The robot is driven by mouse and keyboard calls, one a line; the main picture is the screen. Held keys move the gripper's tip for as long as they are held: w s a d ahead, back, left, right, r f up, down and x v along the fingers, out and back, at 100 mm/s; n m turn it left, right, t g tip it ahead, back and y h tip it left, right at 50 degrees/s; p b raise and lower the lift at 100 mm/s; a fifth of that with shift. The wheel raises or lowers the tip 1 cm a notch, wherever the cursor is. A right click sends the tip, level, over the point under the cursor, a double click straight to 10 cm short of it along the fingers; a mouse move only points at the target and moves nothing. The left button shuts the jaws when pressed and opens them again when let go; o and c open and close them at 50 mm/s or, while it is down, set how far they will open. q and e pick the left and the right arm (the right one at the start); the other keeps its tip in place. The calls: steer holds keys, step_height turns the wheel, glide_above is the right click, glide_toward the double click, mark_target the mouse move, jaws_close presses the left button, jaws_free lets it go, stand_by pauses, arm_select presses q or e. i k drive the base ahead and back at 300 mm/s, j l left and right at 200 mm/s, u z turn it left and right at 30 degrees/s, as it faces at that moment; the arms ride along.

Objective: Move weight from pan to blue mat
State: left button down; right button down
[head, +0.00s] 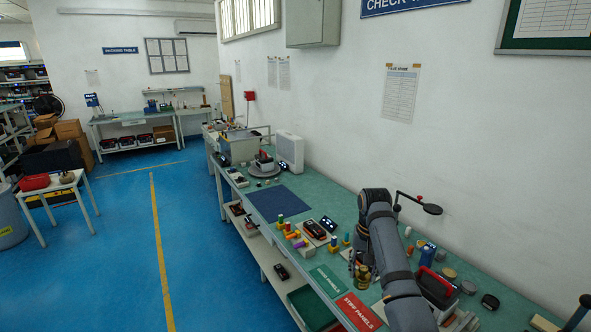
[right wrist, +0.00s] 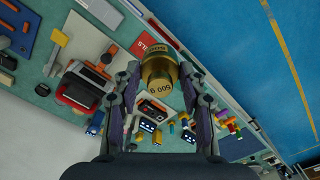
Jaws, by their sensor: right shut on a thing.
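A brass weight marked 500 g (right wrist: 160,78) is between the fingers of my right gripper (right wrist: 160,90), which is shut on it. In the head view the weight (head: 363,274) shows at the end of my right arm, over the near part of the green bench; my right gripper (head: 361,262) partly hides it. The dark blue mat (head: 279,202) lies flat on the bench farther back, apart from the weight, with its surface bare. I cannot clearly make out the pan. My left gripper is not in view.
Several coloured pegs and blocks (head: 295,236) and a small red-and-black device (head: 314,228) stand between the weight and the mat. A red panel (head: 358,312) and a green panel (head: 326,280) lie along the bench's front edge. A scale-like device (head: 264,164) stands behind the mat.

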mark_target(275, 205)
steer(key=i+j, duration=0.35)
steer(key=i+j+z, duration=0.15)
steer(key=i+j, duration=0.6)
steer(key=i+j+z, duration=0.15)
steer(key=i+j, duration=0.2)
steer(key=j, duration=0.15)
steer(key=i+j, duration=0.3)
steer(key=j, duration=0.15)
steer(key=i+j+z, duration=0.15)
steer(key=i+j, duration=0.2)
steer(key=j, duration=0.15)
steer(key=i+j+z, duration=0.3)
steer(key=i+j, duration=0.85)
steer(key=i, duration=0.15)
steer(key=j, duration=0.05)
